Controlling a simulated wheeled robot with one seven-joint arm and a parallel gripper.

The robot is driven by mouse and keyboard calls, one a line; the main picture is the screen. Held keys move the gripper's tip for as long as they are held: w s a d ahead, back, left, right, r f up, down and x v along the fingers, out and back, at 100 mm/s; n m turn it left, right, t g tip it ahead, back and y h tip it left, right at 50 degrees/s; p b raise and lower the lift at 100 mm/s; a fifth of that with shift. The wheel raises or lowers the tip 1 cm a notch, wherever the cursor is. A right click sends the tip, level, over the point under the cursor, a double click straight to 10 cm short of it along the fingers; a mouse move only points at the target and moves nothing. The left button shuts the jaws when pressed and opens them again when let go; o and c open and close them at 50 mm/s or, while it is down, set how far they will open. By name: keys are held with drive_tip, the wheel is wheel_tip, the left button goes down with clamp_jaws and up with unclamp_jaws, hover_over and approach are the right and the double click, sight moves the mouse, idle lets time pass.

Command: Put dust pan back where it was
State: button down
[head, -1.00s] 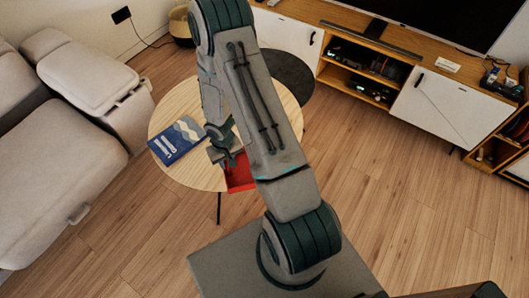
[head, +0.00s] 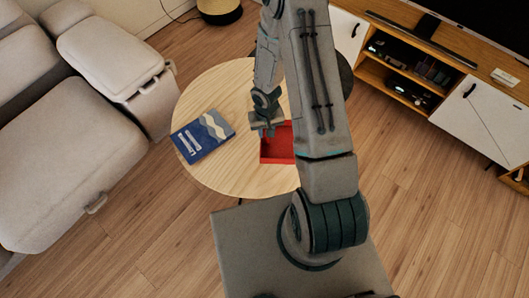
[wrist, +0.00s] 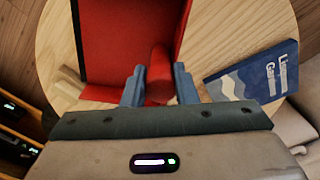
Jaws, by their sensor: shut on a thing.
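The red dust pan (head: 278,148) is over the right part of the round wooden table in the head view, partly hidden behind my arm. In the wrist view its wide red tray (wrist: 125,42) fills the upper middle, and its round red handle (wrist: 160,78) points toward me. My gripper (head: 265,128) is shut on the handle, with one finger on each side of it, as the wrist view (wrist: 159,90) shows. I cannot tell whether the pan touches the tabletop or hangs just above it.
The round table (head: 225,85) also bears a blue book (head: 203,135), left of the pan and apart from it. A dark round table (head: 346,75) is partly hidden behind my arm. A sofa (head: 60,150) stands left, a TV cabinet (head: 470,110) right. Floor between is clear.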

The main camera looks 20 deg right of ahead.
drive_tip(key=shift+w+a+f+m+b, duration=0.1)
drive_tip(key=shift+a+f+m+b, duration=0.2)
drive_tip(key=shift+b, duration=0.6)
drive_tip(key=s+a+m+b, duration=0.5)
drive_tip(key=s+b, duration=0.4)
drive_tip(key=b, duration=0.5)
drive_tip(key=w+d+f+m+b, duration=0.1)
drive_tip(key=w+d+f+b, duration=0.1)
drive_tip(key=w+f, duration=0.8)
drive_tip(key=shift+w+d+f+m+b, duration=0.2)
drive_tip(key=shift+w+f+m+b, duration=0.2)
drive_tip(key=shift+f+b, duration=0.2)
drive_tip(key=shift+f, duration=0.15)
drive_tip(key=c, duration=1.1)
unclamp_jaws()
drive_tip(key=shift+c, duration=0.2)
